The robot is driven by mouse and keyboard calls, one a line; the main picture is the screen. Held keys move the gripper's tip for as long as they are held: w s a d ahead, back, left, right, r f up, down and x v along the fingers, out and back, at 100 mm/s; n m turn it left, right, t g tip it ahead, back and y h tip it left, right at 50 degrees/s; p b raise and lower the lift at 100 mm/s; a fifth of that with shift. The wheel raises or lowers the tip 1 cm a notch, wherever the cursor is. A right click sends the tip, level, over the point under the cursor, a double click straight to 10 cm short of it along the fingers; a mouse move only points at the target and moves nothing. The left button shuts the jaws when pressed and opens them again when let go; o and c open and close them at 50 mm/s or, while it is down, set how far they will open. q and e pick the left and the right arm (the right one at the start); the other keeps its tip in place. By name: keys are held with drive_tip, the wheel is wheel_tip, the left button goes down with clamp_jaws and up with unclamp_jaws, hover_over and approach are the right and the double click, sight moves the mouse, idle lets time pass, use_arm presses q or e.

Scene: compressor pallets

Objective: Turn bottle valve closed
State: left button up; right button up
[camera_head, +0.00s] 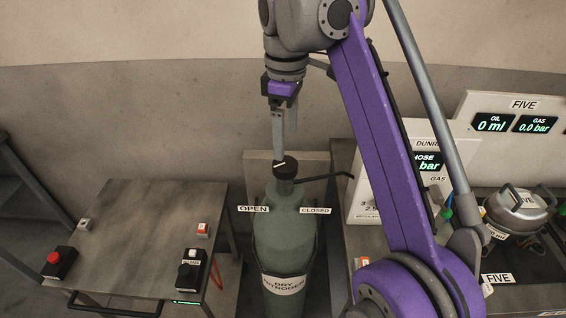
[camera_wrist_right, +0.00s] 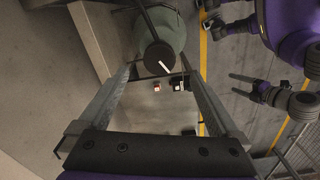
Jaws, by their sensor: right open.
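The green nitrogen bottle (camera_head: 283,235) stands upright between two tables. Its round black valve knob (camera_head: 286,169) is on top, with a white mark that appears to lie toward the OPEN label side. The OPEN label (camera_head: 253,209) is left and the CLOSED label (camera_head: 315,210) right. My right gripper (camera_head: 281,158) points down at the knob and is open. In the right wrist view the knob (camera_wrist_right: 159,58) appears between its fingertips; contact cannot be told. My left gripper (camera_wrist_right: 233,84) shows at the right of that view, with fingers apart and empty.
A left table (camera_head: 135,235) carries several button boxes. At the right stand panels with gauge displays (camera_head: 505,124) and a metal canister (camera_head: 518,210). A thin dark hose or bar (camera_head: 325,177) runs right from the valve. My purple right arm covers part of the right side.

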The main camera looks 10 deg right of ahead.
sight(285, 163)
wheel_tip(285, 163, down, 7)
drive_tip(key=shift+f+b, duration=0.15)
drive_tip(key=shift+b, duration=0.85)
drive_tip(key=c, duration=1.4)
